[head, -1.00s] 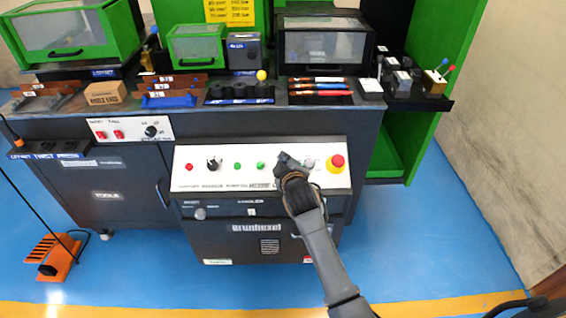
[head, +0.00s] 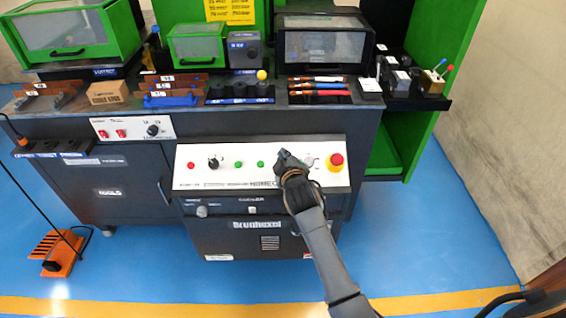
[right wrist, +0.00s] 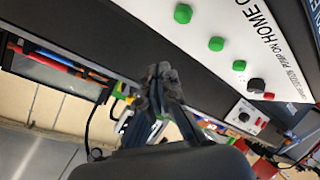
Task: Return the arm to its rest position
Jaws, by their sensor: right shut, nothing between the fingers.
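My right arm reaches in from the lower right in the head view, and its gripper (head: 285,160) is in front of the white control panel (head: 225,178). The gripper is shut and empty. It covers part of the panel between the green buttons (head: 261,164) and the red emergency stop knob (head: 336,160). In the right wrist view the fingers (right wrist: 162,82) are together, with the panel (right wrist: 200,30) and its green buttons beside them. I cannot tell from these views whether the fingertips touch the panel. My left gripper is not in view.
An orange foot pedal (head: 58,252) stands on the blue floor at lower left. The floor at right is clear.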

